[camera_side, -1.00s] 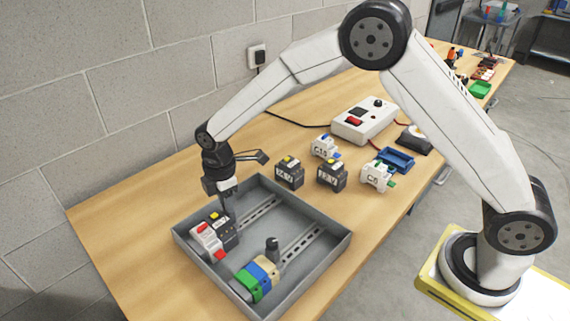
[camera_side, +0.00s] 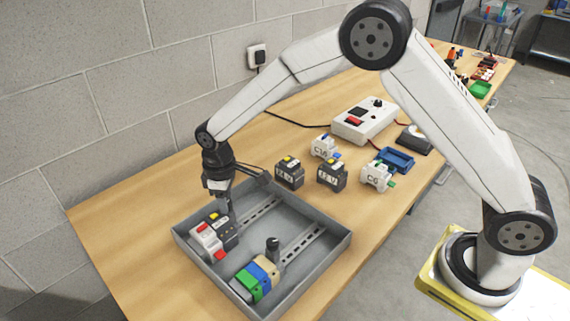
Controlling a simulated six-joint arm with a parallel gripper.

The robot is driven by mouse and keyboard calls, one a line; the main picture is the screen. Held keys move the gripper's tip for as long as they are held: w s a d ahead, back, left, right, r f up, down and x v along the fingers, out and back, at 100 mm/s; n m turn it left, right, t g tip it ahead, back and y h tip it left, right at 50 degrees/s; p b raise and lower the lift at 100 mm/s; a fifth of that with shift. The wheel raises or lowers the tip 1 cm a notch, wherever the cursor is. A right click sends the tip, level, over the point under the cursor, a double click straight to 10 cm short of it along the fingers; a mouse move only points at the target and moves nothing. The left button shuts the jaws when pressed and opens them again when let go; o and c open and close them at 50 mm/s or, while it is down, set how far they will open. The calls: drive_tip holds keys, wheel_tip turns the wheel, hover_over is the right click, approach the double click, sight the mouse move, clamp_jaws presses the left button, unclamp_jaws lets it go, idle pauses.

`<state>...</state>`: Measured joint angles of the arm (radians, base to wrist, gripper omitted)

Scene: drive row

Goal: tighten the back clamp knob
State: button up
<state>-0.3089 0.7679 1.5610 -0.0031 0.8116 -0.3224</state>
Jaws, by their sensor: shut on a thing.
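The grey tray (camera_side: 340,243) holds two slotted metal rails. On the back rail (camera_side: 262,213) sit a white module (camera_side: 206,241) with red parts and a dark module (camera_side: 222,231) with a yellow top. My gripper (camera_side: 229,212) points down at the right end of these modules, shut on the back clamp knob, which the fingers hide. On the front rail (camera_side: 305,242), the front clamp's black knob (camera_side: 272,244) stands upright beside beige, blue and green terminal blocks (camera_side: 258,276).
Behind the tray stand two dark modules (camera_side: 289,173) (camera_side: 332,174) and two white modules (camera_side: 325,147) (camera_side: 376,175). A blue bin (camera_side: 396,159) and a white switch box (camera_side: 365,121) are farther right. The table's left part is clear.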

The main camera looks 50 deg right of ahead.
drive_tip(key=m, duration=0.6)
drive_tip(key=shift+s+a, duration=0.15)
drive_tip(key=shift+a, duration=0.1)
drive_tip(key=o, duration=1.3)
drive_tip(key=shift+d, duration=0.1)
drive_tip(key=shift+r, duration=0.1)
drive_tip(key=shift+r, duration=3.4)
drive_tip(key=s+d+t, duration=0.1)
drive_tip(key=s+d, duration=0.4)
drive_tip(key=s, duration=0.1)
drive_tip(key=s+d+f, duration=0.1)
drive_tip(key=s+d, duration=0.4)
drive_tip(key=s, duration=0.2)
drive_tip(key=s+d+m+t, duration=0.1)
drive_tip(key=s+d, duration=0.4)
drive_tip(key=s, duration=0.2)
drive_tip(key=shift+s+d+f+t, duration=0.1)
drive_tip(key=shift+d+f+t, duration=0.05)
drive_tip(key=shift+d+t, duration=0.2)
